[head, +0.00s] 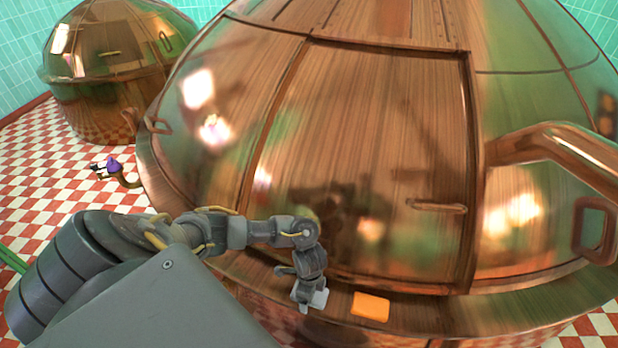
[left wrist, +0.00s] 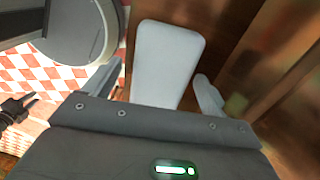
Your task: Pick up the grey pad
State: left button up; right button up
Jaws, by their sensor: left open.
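The grey pad (head: 319,298) is a light, flat, rounded block at the kettle's lower rim (head: 420,318). It also shows large in the left wrist view (left wrist: 167,60), lying between the two fingers, with gaps at both sides in the picture. My left gripper (head: 306,289) is open at the pad and partly hides it in the head view. In the left wrist view the open fingers (left wrist: 160,94) stand left and right of the pad's near end. I cannot tell whether either finger touches it. My right gripper is not in view.
An orange pad (head: 370,306) lies on the rim just right of the grey one. The big copper kettle (head: 380,150) rises close behind my gripper, with a pipe (head: 570,145) at right. A smaller kettle (head: 105,65) stands back left on the red-and-white tiled floor (head: 40,165).

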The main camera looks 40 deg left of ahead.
pick_arm(q)
jog(key=c, duration=1.1)
jog(key=shift+r, duration=0.1)
jog(key=shift+r, duration=0.6)
jog(key=shift+s+d+r+p, duration=0.95)
jog(key=shift+d+r, duration=1)
jog(key=shift+d, duration=0.2)
jog(key=shift+s+d+r+p, duration=0.8)
jog(key=shift+d+r+p, duration=0.2)
jog(key=shift+d+r, duration=1.05)
jog(key=shift+s+d+r+p, duration=0.95)
jog(key=shift+d+r, duration=0.85)
jog(key=shift+d, duration=0.5)
